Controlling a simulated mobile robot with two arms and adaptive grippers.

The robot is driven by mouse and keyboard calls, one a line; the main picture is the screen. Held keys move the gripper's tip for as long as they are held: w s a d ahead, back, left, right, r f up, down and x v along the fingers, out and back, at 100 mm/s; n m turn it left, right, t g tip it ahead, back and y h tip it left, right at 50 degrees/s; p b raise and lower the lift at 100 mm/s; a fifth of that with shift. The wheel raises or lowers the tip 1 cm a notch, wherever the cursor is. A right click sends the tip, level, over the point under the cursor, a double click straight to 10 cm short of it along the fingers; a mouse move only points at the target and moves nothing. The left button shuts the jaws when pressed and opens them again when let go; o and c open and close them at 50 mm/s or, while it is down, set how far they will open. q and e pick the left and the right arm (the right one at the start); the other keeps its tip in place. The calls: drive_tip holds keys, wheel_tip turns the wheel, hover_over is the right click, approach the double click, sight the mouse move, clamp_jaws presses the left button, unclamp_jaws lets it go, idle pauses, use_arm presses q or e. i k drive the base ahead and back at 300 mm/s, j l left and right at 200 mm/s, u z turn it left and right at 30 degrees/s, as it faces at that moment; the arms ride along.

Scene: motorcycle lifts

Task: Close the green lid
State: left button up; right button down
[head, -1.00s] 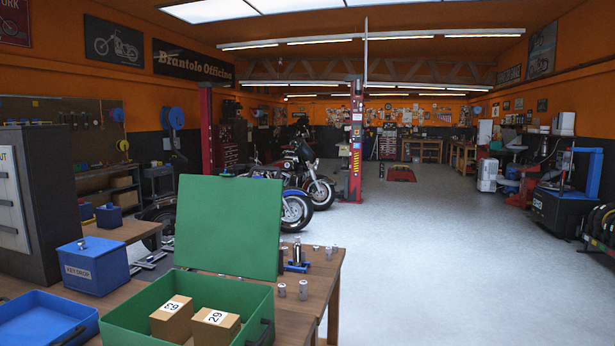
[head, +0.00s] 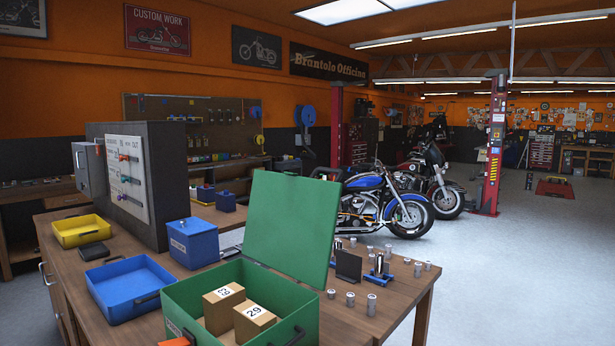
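The green lid (head: 291,226) stands raised, leaning slightly back, at the far side of the green box (head: 180,306) on the wooden workbench. The box is open towards me. Two brown cartons, one (head: 223,308) beside the other (head: 254,320), lie inside it, with number labels on top. A dark handle (head: 297,336) shows on the box's right front side. An orange piece (head: 175,341) shows at the bottom edge by the box; I cannot tell what it is. Neither of my grippers is in view.
A blue tray (head: 127,290), a blue key-drop box (head: 193,243) and a yellow tray (head: 80,232) stand left of the green box. A grey panel cabinet (head: 172,172) rises behind them. Several small metal cylinders (head: 371,304) stand right of the lid. Open floor (head: 510,270) lies right of the bench.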

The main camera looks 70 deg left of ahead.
sight(290, 228)
drive_tip(key=i+j+u, duration=0.1)
drive_tip(key=i+u, duration=0.15)
drive_tip(key=u, duration=0.2)
drive_tip(key=i+u, duration=0.2)
drive_tip(key=u, duration=0.2)
drive_tip(key=i+u, duration=0.25)
drive_tip(key=u, duration=0.2)
drive_tip(key=i+l+u, duration=0.2)
drive_tip(key=u, duration=0.2)
drive_tip(key=i+l+u, duration=0.2)
drive_tip(key=u, duration=0.25)
